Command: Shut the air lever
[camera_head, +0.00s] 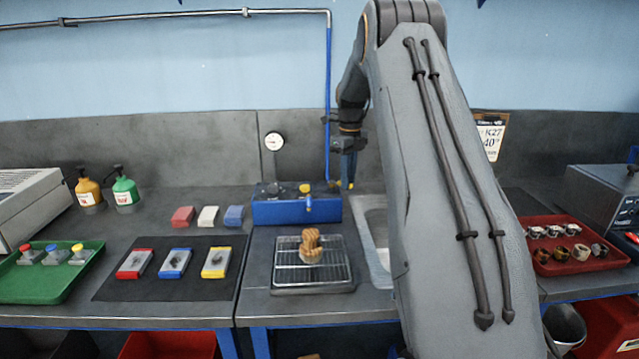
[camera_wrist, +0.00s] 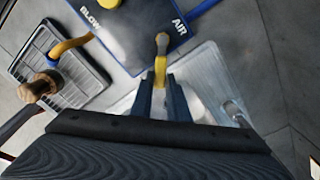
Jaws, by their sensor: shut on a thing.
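The air lever (camera_wrist: 160,67) is a narrow yellow handle with a brownish end, beside the white AIR label on the blue box (camera_wrist: 135,35) in the wrist view. My gripper (camera_wrist: 163,82) is shut on the lever, with a dark finger on each side of its yellow part. In the head view my gripper (camera_head: 347,181) points down at the right end of the blue box (camera_head: 290,211). Small yellow bits show by the fingertips there, and the fingers partly hide the lever.
A wire rack (camera_head: 290,276) with a wooden-looking piece (camera_head: 311,245) sits before the box. A metal sink (camera_head: 375,235) lies to the right, partly behind my arm. A blue pipe (camera_head: 328,110) rises behind the box.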

